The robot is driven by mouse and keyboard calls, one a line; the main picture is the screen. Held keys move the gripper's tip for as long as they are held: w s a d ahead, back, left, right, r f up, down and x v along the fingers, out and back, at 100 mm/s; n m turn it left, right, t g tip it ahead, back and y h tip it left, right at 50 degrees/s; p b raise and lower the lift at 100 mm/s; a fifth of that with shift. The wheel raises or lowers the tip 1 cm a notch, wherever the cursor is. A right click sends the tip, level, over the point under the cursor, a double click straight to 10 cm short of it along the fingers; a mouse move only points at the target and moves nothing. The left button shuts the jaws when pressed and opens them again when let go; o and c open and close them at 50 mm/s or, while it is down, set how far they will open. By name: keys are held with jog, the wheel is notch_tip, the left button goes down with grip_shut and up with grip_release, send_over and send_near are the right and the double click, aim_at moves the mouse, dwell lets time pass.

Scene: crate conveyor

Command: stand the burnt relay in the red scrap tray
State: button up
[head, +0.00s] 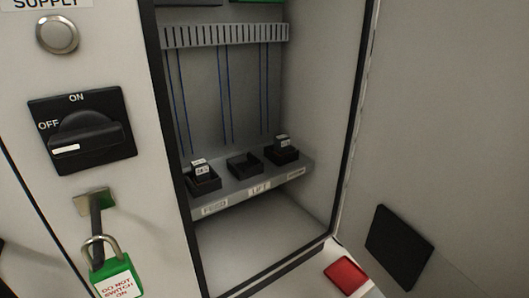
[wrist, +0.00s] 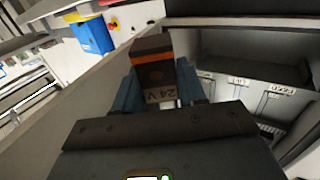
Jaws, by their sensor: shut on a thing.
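My gripper (wrist: 158,88) shows in the wrist view, its two blue fingers shut on a relay (wrist: 154,72). The gripper and this relay are not in the head view. The red scrap tray (head: 346,274) lies at the lower right of the head view, outside the cabinet opening, and looks empty in the part that shows. The tray is not seen in the wrist view.
Inside the cabinet a shelf (head: 228,195) carries a left socket (head: 205,185) and right socket (head: 283,156) with relays, and an empty middle socket (head: 244,167). A black panel (head: 399,247) is on the right door. A green padlock (head: 115,275) hangs below the OFF switch (head: 82,131).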

notch_tip(320, 180, down, 10)
jog(key=b, duration=1)
jog(key=shift+s+d+f, duration=0.15)
jog(key=shift+s+f, duration=0.05)
jog(key=shift+s, duration=0.05)
